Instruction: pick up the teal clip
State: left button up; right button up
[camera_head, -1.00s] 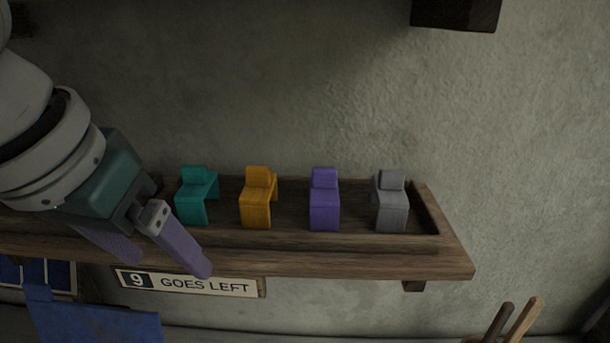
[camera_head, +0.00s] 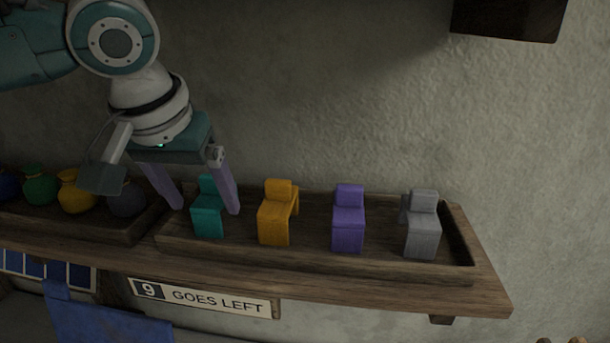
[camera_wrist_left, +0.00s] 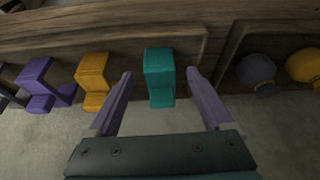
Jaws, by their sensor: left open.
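The teal clip (camera_head: 207,210) stands upright at the left end of a wooden tray on the shelf. My left gripper (camera_head: 208,211) is open, pointing down, with one finger to each side of the clip in the head view. One finger partly covers the clip's right edge there. In the left wrist view the teal clip (camera_wrist_left: 159,78) sits between the two spread fingers (camera_wrist_left: 158,74), near their tips, with a gap on each side. My right gripper is not in view.
An orange clip (camera_head: 277,214), a purple clip (camera_head: 348,219) and a grey clip (camera_head: 420,224) stand to the right in the tray (camera_head: 310,264). Several small round pots, one of them yellow (camera_head: 76,193), stand to the left. A "9 GOES LEFT" sign (camera_head: 203,297) hangs below the shelf.

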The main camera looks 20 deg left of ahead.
aim_at(210, 177)
pick_arm(q)
jog(key=w, duration=0.1)
jog(key=w+a+p, duration=0.1)
jog(key=w, duration=0.1)
jog(key=shift+w+r, duration=0.15)
jog(key=shift+w, duration=0.35)
jog(key=shift+w+a+f+p, duration=0.1)
jog(key=shift+f+p, duration=0.35)
jog(key=shift+f, duration=0.25)
jog(key=shift+c, duration=0.3)
grip_shut()
